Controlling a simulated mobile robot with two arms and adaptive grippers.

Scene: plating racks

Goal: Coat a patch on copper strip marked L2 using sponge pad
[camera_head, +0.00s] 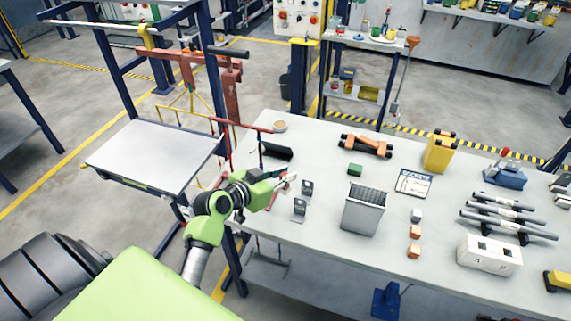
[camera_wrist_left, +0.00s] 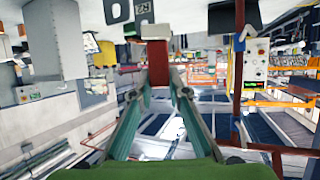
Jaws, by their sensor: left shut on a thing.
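My left gripper (camera_head: 285,184) reaches in over the left end of the workbench, near two small dark marker cards. In the left wrist view its two fingers (camera_wrist_left: 160,88) are shut on a reddish block with a paler end (camera_wrist_left: 157,62), which looks like the sponge pad. One marker card (camera_head: 307,188) stands just right of the gripper, the other (camera_head: 299,207) just below it. A card in the wrist view (camera_wrist_left: 146,12) seems to read R2. I cannot make out a copper strip marked L2. My right gripper is not in view.
A red-barred rack (camera_head: 240,125) stands at the bench's left end. A bare table (camera_head: 155,155) is further left.

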